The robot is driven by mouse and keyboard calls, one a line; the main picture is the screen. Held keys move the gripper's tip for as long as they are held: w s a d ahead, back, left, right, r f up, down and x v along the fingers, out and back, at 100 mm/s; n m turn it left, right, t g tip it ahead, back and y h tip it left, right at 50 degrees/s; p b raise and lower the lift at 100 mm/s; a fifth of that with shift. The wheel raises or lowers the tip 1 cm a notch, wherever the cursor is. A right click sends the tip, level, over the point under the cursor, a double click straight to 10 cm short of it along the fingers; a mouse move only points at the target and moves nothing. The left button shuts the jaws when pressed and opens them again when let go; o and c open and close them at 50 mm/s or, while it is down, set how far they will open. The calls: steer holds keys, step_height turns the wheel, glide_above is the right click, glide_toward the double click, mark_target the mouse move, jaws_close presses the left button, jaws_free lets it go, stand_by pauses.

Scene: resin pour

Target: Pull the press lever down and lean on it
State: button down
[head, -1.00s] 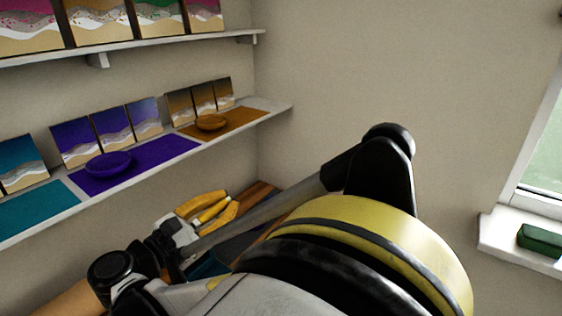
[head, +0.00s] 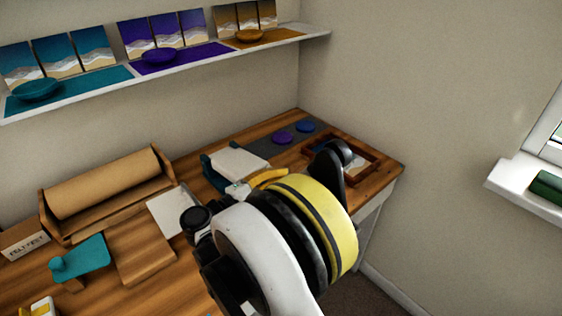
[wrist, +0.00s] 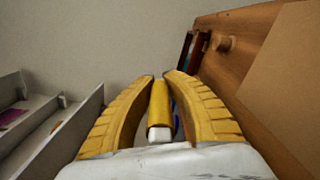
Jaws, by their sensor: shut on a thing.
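My gripper (wrist: 158,86) has two yellow ribbed fingers and is shut on a yellow handle (wrist: 160,105) with a white end, upright between them in the wrist view. It looks like the press lever's grip, but its join to any press is hidden. In the head view the gripper (head: 268,177) shows small and partly behind my own arm. It is close beside a teal device with a white slab on top (head: 237,162), perhaps the press, on the wooden bench (head: 140,290).
A paper roll in a wooden holder (head: 105,183) stands at the bench's left. A teal tool (head: 80,257) lies in front of it. A framed tray (head: 345,165) and purple and blue discs (head: 283,138) are at the back right. A shelf (head: 180,70) runs above.

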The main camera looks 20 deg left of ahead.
steer(key=shift+s+f+m, duration=0.1)
steer(key=shift+f+m, duration=0.4)
steer(key=shift+f, duration=0.9)
steer(key=c, duration=1.3)
jaws_free()
steer(key=shift+a, duration=0.1)
steer(key=v, duration=1.2)
